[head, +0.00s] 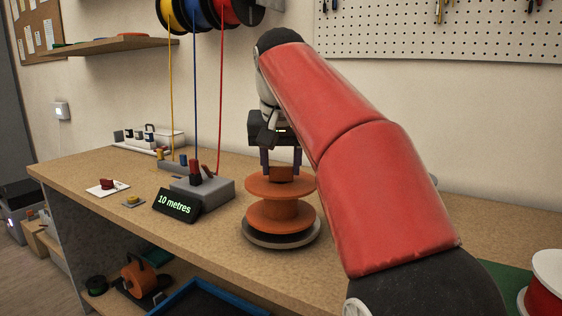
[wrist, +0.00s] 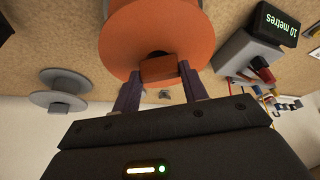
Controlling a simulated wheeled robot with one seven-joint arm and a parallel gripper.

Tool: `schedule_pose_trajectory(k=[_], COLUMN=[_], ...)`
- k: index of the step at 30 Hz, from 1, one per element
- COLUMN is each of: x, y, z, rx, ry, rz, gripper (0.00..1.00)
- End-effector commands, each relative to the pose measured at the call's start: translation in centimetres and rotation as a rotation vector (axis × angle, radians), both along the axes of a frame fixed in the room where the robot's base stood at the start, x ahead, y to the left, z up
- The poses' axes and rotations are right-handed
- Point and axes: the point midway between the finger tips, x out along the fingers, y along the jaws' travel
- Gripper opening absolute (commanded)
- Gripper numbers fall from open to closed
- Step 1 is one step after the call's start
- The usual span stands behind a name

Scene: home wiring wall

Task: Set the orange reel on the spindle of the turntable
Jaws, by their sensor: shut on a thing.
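The orange reel (head: 280,213) is upright over the turntable (head: 283,238), a low round grey and dark disc on the bench. Its lower flange looks at or just above the disc; I cannot tell if it touches. The spindle is hidden by the reel. My gripper (head: 281,168) is above the reel, its two fingers shut on the orange block at the reel's top. In the wrist view my gripper (wrist: 160,80) has that block between its fingertips, with the orange reel's (wrist: 120,42) upper flange beyond.
A "10 metres" display (head: 176,204) and a grey box (head: 212,190) stand left of the turntable. Yellow, blue and red wires hang from spools above. A red reel with white flanges (head: 546,290) is at the right edge. A grey double disc (wrist: 62,90) shows in the wrist view.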

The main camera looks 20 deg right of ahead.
Motion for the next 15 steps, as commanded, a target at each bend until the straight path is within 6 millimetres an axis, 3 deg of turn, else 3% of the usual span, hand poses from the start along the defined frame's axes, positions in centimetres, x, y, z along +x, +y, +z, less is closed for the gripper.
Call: schedule_pose_trajectory(k=[14,15], x=[0.0,0.0], y=[0.0,0.0], z=[-1.2,-1.2], rx=[0.000,0.000], ry=[-0.001,-0.001], rz=[0.000,0.000], gripper=[0.00,0.46])
